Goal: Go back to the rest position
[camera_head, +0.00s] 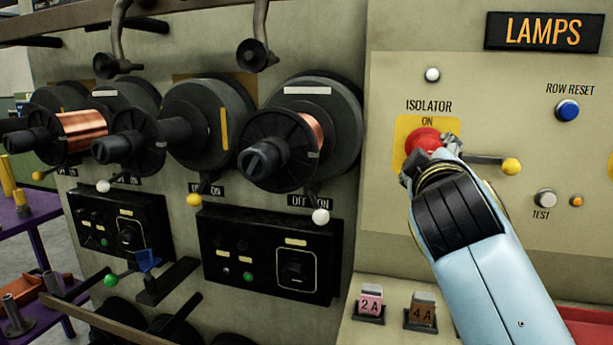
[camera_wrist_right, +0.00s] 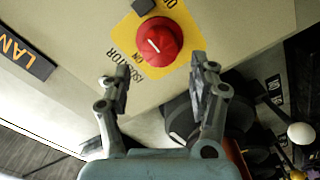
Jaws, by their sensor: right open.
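My right gripper (camera_head: 430,155) is at the isolator on the pale panel, and its arm comes in from the lower right. It is open, with its two fingers (camera_wrist_right: 161,70) apart and nothing between them. The red isolator knob (camera_head: 422,139) sits on a yellow plate (camera_head: 402,128) and is partly hidden by my gripper in the head view. In the wrist view the whole knob (camera_wrist_right: 160,42) shows just beyond the fingertips, with a white mark on its face; I cannot tell whether they touch. My left gripper is in neither view.
A yellow-tipped lever (camera_head: 511,166) sticks out right of my gripper. A blue row reset button (camera_head: 567,110) and a test button (camera_head: 545,198) are further right. Plugs marked 2A (camera_head: 370,301) and 4A (camera_head: 421,309) stand below. Copper wire spools (camera_head: 278,150) project at the left.

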